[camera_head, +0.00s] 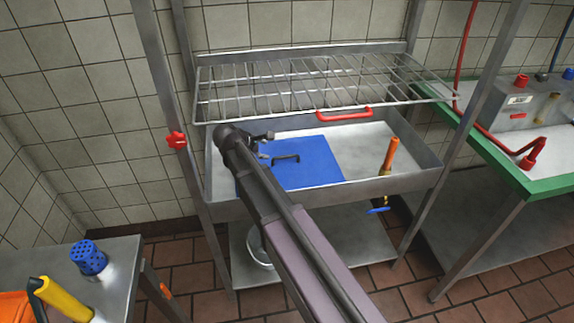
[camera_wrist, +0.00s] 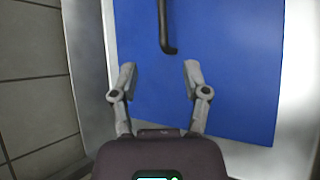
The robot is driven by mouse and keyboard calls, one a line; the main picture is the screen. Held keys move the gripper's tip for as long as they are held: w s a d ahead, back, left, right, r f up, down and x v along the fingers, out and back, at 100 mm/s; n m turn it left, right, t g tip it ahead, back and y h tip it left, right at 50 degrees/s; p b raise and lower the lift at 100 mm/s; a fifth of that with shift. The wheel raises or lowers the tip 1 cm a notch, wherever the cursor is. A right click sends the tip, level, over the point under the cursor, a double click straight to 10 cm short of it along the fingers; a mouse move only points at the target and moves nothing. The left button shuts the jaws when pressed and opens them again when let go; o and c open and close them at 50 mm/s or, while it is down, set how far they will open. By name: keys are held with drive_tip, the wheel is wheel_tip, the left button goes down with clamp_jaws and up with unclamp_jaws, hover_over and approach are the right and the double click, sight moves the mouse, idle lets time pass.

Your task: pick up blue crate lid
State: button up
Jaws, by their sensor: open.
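The blue crate lid (camera_head: 312,162) lies flat in the left part of a metal sink basin, with a black bar handle (camera_head: 286,158) on its top. In the wrist view the blue lid (camera_wrist: 235,60) fills most of the picture, and its black handle (camera_wrist: 164,30) stands at the top middle. My gripper (camera_wrist: 160,75) is open and empty over the near part of the lid, with the handle's end just beyond the gap between the fingertips. In the head view my gripper (camera_head: 263,146) is at the lid's left side, and my arm hides part of the lid.
A wire rack (camera_head: 310,85) with a red handle (camera_head: 344,113) hangs above the basin (camera_head: 400,187). An orange-handled tool (camera_head: 390,155) stands at the basin's right. A green-edged table (camera_head: 520,180) is at the right. A metal table (camera_head: 115,265) at the lower left bears a blue perforated cup (camera_head: 89,257).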

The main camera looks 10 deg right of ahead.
drive_tip(key=shift+w+d+f, duration=0.1)
drive_tip(key=shift+d+f, duration=0.05)
drive_tip(key=b, duration=0.5)
approach(285, 157)
drive_tip(key=x, duration=0.4)
drive_tip(key=shift+w, duration=0.2)
drive_tip(key=shift+w+d+f+b, duration=0.35)
drive_tip(key=shift+d+f+b, duration=0.05)
drive_tip(key=shift+f+b, duration=0.05)
drive_tip(key=shift+f, duration=0.1)
drive_tip(key=b+x, duration=0.3)
drive_tip(key=shift+d+f, duration=0.15)
drive_tip(key=shift+f, duration=0.2)
drive_tip(key=shift+w+d+f+b, duration=0.35)
drive_tip(key=shift+d+f, duration=0.05)
drive_tip(key=shift+d, duration=0.1)
